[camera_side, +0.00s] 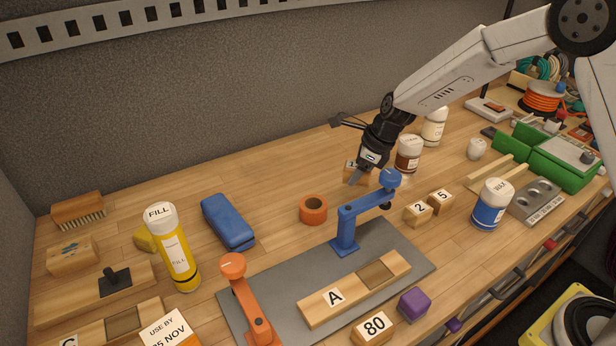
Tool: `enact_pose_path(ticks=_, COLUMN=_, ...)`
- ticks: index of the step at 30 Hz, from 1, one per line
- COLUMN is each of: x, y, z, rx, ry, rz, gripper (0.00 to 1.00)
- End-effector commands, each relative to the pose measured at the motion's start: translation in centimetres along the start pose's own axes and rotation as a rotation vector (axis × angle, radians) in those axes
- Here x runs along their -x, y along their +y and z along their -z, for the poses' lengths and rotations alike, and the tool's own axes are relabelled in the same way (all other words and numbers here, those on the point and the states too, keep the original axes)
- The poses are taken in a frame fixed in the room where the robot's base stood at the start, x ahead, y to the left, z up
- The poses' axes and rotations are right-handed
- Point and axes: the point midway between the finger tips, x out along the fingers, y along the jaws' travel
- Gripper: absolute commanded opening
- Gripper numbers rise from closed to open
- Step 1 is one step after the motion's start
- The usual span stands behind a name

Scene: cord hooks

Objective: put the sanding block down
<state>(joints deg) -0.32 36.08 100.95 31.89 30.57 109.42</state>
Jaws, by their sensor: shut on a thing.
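My gripper (362,172), dark with grey fingers, points down behind the blue clamp near the middle of the bench. It is shut on a small wooden sanding block (349,166) with a partly covered number that starts with "15". A finger hides part of the block. I cannot tell whether the block touches the bench top. Another wooden block marked "80" (374,328) sits at the front, next to a purple block (414,304).
A blue clamp (346,226) and an orange clamp (247,298) stand on the grey mat (290,263) around wooden piece "A" (335,297). An orange tape roll (313,209), bottles (409,154) and blocks "2" (418,213) and "5" (441,201) are nearby. Bare bench lies left of my gripper.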

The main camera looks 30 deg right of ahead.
Motion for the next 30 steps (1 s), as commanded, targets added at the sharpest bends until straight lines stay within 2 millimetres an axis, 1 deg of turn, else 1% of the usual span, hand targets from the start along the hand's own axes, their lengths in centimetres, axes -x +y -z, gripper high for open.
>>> enact_pose_path(ticks=1, x=-0.6, y=0.0, z=0.2, rx=0.000, ry=0.001, rz=0.000, gripper=0.00)
enact_pose_path(ticks=3, x=-1.0, y=0.0, z=0.4, rx=0.000, ry=0.000, rz=-0.001, gripper=0.00)
enact_pose_path(ticks=10, x=-1.4, y=0.0, z=0.5, rx=0.001, ry=-0.001, rz=0.001, gripper=0.00)
enact_pose_path(ticks=13, x=-1.8, y=0.0, z=0.8, rx=0.000, ry=0.000, rz=0.000, gripper=0.00)
enact_pose_path(ticks=21, x=-4.3, y=0.0, z=1.8, rx=0.000, ry=0.001, rz=-0.001, gripper=0.00)
enact_pose_path(ticks=24, x=-4.7, y=0.0, z=1.9, rx=0.001, ry=0.000, rz=0.000, gripper=0.00)
enact_pose_path(ticks=30, x=-4.7, y=0.0, z=1.9, rx=0.001, ry=-0.001, rz=0.001, gripper=0.00)
